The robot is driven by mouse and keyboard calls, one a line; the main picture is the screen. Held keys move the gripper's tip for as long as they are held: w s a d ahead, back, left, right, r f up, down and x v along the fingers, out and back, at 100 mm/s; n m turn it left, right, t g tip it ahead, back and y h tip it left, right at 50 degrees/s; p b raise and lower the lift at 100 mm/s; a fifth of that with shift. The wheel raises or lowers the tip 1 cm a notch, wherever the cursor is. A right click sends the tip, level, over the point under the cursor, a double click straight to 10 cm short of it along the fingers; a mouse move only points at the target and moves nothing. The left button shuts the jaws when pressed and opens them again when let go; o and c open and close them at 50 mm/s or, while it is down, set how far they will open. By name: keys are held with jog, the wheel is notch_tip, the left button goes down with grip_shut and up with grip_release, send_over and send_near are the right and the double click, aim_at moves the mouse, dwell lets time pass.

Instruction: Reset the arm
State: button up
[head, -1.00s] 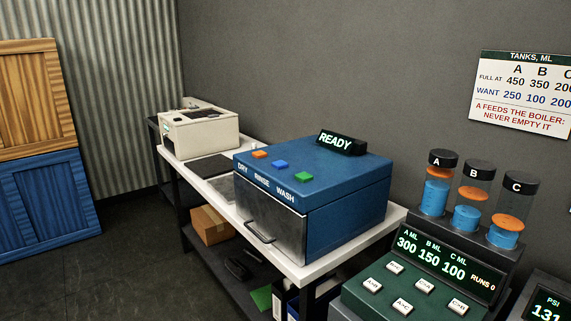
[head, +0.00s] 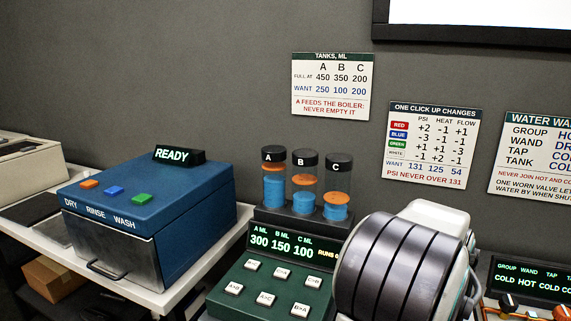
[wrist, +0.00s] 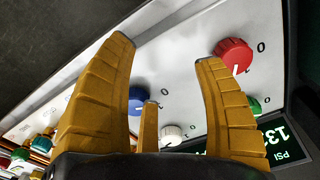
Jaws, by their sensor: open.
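My gripper (wrist: 165,95) shows in the wrist view with its yellow fingers spread apart and nothing between them. It is close to a pale panel (wrist: 185,55) of knobs. The red knob (wrist: 233,57) is near the right finger, with the blue knob (wrist: 138,98) and the white knob (wrist: 172,135) showing between the fingers. A green knob (wrist: 254,105) is partly hidden by the right finger. In the head view part of my arm (head: 400,265), dark and white, rises at the lower right; the fingers are not visible there.
The blue washer box (head: 150,205) reads READY on a white bench at the left. The tank console (head: 275,285) shows 300, 150, 100, with tanks A, B and C (head: 305,190) above. Signs hang on the wall. A PSI display (wrist: 284,140) shows at the wrist view's right edge.

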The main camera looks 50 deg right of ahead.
jog(key=w+a+r+n+t, duration=0.1)
jog(key=w+a+n, duration=0.4)
jog(key=a, duration=0.6)
jog(key=w+a+r+n+t, duration=0.1)
jog(key=w+a+n, duration=0.4)
jog(key=a, duration=0.6)
jog(key=w+a+r+n+t, duration=0.1)
jog(key=w+a+n, duration=0.5)
jog(key=a, duration=0.5)
jog(key=shift+a+n+t+y, duration=0.25)
jog(key=shift+n+t+y, duration=0.05)
jog(key=shift+n, duration=0.1)
